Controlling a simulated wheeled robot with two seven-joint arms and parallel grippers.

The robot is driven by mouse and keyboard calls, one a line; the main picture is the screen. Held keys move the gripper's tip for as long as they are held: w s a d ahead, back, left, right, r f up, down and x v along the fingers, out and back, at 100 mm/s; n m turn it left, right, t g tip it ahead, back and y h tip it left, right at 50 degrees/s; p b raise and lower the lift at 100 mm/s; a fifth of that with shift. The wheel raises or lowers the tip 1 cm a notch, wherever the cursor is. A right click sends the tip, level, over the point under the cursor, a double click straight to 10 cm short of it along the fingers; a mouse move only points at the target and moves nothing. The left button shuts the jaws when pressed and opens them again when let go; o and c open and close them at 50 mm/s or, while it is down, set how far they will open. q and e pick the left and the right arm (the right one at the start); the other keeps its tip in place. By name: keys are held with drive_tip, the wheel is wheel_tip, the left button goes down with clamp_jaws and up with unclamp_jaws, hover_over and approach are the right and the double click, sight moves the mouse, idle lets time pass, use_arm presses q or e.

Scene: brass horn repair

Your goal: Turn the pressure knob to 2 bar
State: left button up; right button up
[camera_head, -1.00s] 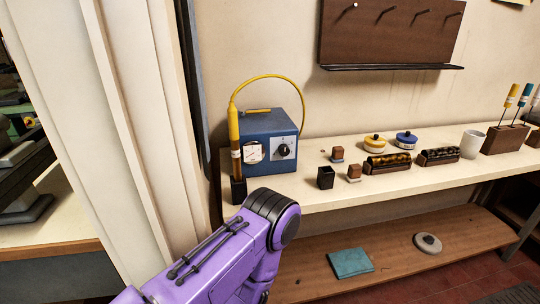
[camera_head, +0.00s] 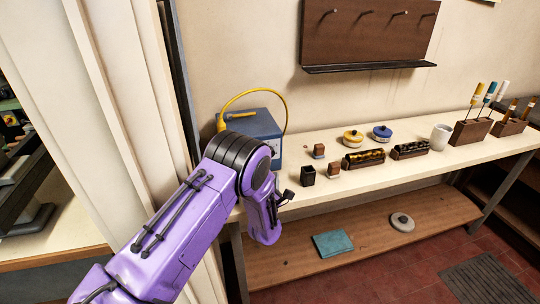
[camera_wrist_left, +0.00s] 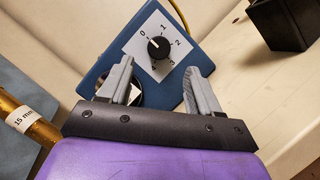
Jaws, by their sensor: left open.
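The blue pressure box (camera_head: 258,124) stands at the left end of the shelf; my left arm covers most of its front in the head view. The knob's white pointer line appears to aim near the 0. My left gripper (camera_wrist_left: 160,66) is open and empty, its two grey fingers apart just short of the knob and not visibly touching it. The round gauge (camera_wrist_left: 136,96) is partly hidden behind one finger. My right gripper is not in view.
A yellow hose (camera_head: 254,91) arches over the box. A brass tube labelled 15 mm (camera_wrist_left: 22,117) lies beside the box in the wrist view.

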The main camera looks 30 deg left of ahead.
use_arm(q)
drive_tip(key=p+x, duration=0.1)
drive_tip(key=x, duration=0.5)
drive_tip(key=shift+w+a+r, duration=0.1)
drive_tip(key=shift+a+r, duration=0.05)
drive_tip(key=shift+w+a, duration=0.15)
drive_tip(key=shift+w, duration=0.15)
drive_tip(key=c, duration=1)
